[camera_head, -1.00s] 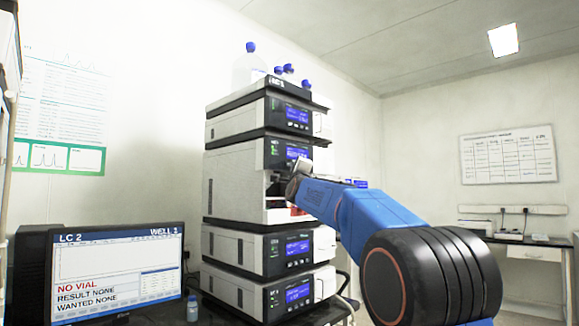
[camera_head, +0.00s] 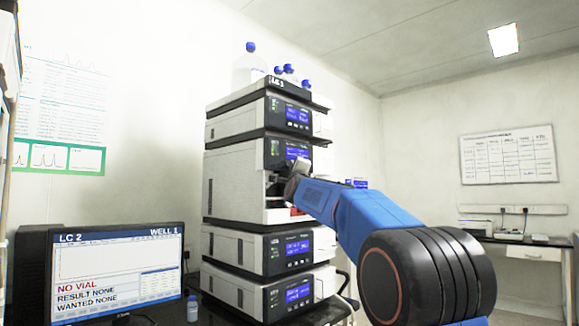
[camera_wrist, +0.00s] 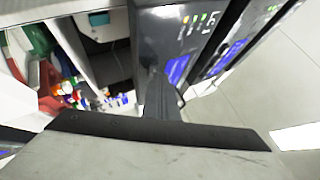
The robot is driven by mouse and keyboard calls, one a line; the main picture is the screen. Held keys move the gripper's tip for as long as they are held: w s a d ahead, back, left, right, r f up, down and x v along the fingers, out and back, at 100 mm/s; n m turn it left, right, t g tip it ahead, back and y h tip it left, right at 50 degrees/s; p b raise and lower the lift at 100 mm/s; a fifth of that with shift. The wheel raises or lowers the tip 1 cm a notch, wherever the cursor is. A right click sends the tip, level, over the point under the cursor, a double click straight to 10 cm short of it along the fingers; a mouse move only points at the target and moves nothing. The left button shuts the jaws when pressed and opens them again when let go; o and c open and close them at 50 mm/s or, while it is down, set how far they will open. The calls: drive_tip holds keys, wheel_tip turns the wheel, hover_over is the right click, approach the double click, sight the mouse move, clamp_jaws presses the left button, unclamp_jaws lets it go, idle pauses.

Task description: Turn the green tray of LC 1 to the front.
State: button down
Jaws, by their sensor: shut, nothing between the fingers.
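The green tray (camera_wrist: 39,40) shows partly at the upper left of the wrist view, inside the open bay of an instrument module. A red tray (camera_wrist: 48,78) sits beside it, with vials with coloured caps (camera_wrist: 78,95) to its right. My gripper (camera_wrist: 160,85) is shut and empty. In the wrist view its fingers lie in front of the module's dark front panel (camera_wrist: 165,30), to the right of the trays. In the head view my wrist is at the open bay (camera_head: 277,188) of the stack; my fingertips are hidden there and only a sliver of red shows below.
The instrument stack (camera_head: 230,185) has more modules above and below the bay, with bottles (camera_head: 250,66) on top. A monitor (camera_head: 115,275) reading LC 2 and a small vial (camera_head: 192,308) stand to the left. The space right of the stack is open.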

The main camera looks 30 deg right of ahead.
drive_tip(key=shift+s, duration=0.15)
drive_tip(key=shift+s+d, duration=0.3)
drive_tip(key=shift+s, duration=0.35)
drive_tip(key=shift+s+d, duration=0.3)
drive_tip(key=shift+s, duration=0.45)
drive_tip(key=shift+s+d, duration=0.25)
drive_tip(key=shift+s, duration=0.55)
drive_tip(key=shift+s+d, duration=0.3)
drive_tip(key=shift+s, duration=0.45)
idle(3.6)
